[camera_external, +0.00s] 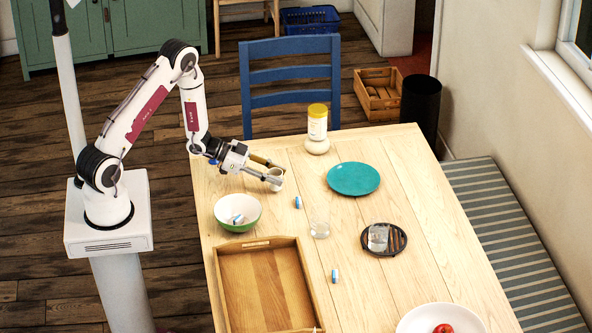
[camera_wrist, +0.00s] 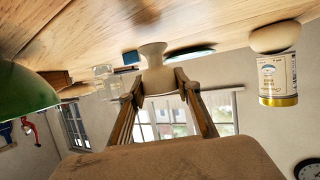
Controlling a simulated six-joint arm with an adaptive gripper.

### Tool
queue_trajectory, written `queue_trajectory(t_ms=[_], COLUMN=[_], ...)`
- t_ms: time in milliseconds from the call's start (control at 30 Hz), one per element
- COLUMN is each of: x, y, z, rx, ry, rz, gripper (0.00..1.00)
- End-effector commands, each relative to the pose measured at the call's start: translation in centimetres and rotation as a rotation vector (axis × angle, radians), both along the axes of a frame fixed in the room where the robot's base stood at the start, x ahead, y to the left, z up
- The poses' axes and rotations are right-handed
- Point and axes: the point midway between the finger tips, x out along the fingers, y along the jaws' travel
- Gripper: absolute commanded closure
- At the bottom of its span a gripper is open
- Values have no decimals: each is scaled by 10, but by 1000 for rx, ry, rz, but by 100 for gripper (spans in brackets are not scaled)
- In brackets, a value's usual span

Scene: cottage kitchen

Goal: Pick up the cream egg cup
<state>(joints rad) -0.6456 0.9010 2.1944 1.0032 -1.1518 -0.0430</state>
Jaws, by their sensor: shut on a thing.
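The cream egg cup (camera_external: 277,175) is at the tip of my gripper (camera_external: 269,174), over the left part of the table near its far end. In the wrist view the picture is upside down, and the egg cup (camera_wrist: 158,77) sits between the two fingertips (camera_wrist: 162,88). The fingers close on it from both sides, and its flared foot points to the table. I cannot tell whether the foot touches the table or hangs just above it.
A green bowl (camera_external: 221,216) stands close in front of my gripper, with a wooden tray (camera_external: 265,285) beyond. A teal plate (camera_external: 353,178), a yellow-lidded jar (camera_external: 317,123) on a cream round thing, a clear glass (camera_external: 320,224) and a dark trivet (camera_external: 400,240) stand to the right.

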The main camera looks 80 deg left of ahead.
Motion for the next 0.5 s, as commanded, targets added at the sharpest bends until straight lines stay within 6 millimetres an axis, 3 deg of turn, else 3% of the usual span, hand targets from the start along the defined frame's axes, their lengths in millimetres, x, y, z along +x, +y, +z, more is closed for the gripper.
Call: queue_trajectory(t_ms=[500], x=[0], y=[0], z=[58], rx=[2], ry=[-4], rz=[-2], gripper=[89])
